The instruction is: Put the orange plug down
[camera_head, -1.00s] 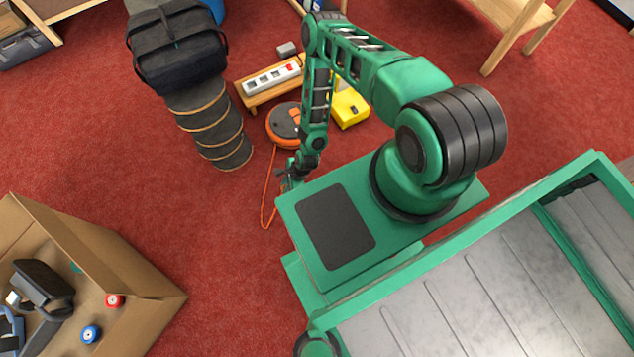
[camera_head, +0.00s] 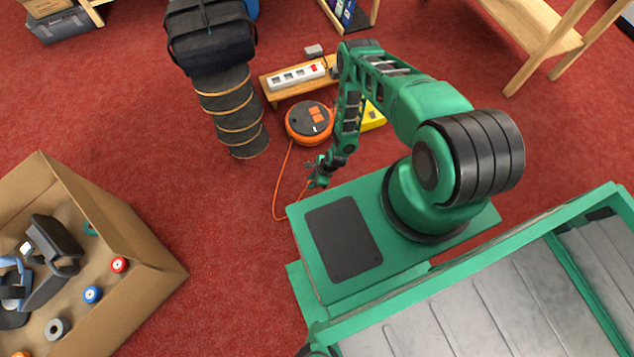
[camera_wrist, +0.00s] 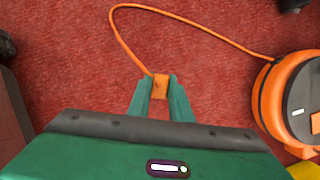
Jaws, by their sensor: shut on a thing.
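The orange plug (camera_wrist: 160,84) is held between the two green fingers of my gripper (camera_wrist: 160,92) in the wrist view. An orange cable runs from it in a loop to the orange and black cable reel (camera_wrist: 289,97) on the right. In the head view my gripper (camera_head: 318,177) hangs over the red carpet in front of the reel (camera_head: 310,122), and the cable (camera_head: 281,181) curves down to it. The plug itself is too small to make out there. I cannot tell how high it is above the carpet.
A white power strip (camera_head: 297,75) sits on a low wooden stand (camera_head: 270,94) behind the reel. A yellow box (camera_head: 373,117) is beside the reel. A dark roll with a black bag (camera_head: 212,42) stands left. A cardboard box (camera_head: 115,222) is front left. Red carpet between is clear.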

